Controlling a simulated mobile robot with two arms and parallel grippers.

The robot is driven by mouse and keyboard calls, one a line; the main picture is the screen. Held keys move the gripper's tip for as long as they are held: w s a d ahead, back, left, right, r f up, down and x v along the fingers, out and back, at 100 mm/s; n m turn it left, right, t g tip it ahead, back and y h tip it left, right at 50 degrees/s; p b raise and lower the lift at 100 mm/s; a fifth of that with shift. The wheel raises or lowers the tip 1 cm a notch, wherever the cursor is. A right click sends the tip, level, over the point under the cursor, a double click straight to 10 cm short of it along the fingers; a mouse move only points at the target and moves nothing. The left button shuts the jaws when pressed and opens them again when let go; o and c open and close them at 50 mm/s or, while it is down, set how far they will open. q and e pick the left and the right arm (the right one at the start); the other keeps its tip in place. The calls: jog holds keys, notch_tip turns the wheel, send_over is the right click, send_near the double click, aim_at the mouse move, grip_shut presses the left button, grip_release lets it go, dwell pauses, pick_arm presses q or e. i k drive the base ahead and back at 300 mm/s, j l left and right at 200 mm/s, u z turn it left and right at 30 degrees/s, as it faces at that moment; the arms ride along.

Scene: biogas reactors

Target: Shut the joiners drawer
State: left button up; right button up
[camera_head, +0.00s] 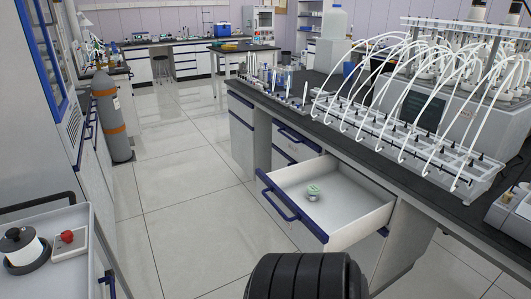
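A white drawer (345,210) stands pulled out of the dark-topped lab bench on the right. Its front panel (292,207) is edged in blue and has a blue bar handle (279,204). A small round metal piece with a green-and-white top (313,192) lies inside the drawer. The drawer's back end is hidden under the worktop.
The bench (350,142) carries a long rack with many white tubes (400,140). A grey cart (60,270) is at the lower left, and a gas cylinder (112,115) stands beyond it. The tiled floor (180,190) left of the drawer is clear.

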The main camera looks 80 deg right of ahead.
aim_at(350, 207)
jog(key=i+z, duration=0.1)
jog(key=z, duration=1.1)
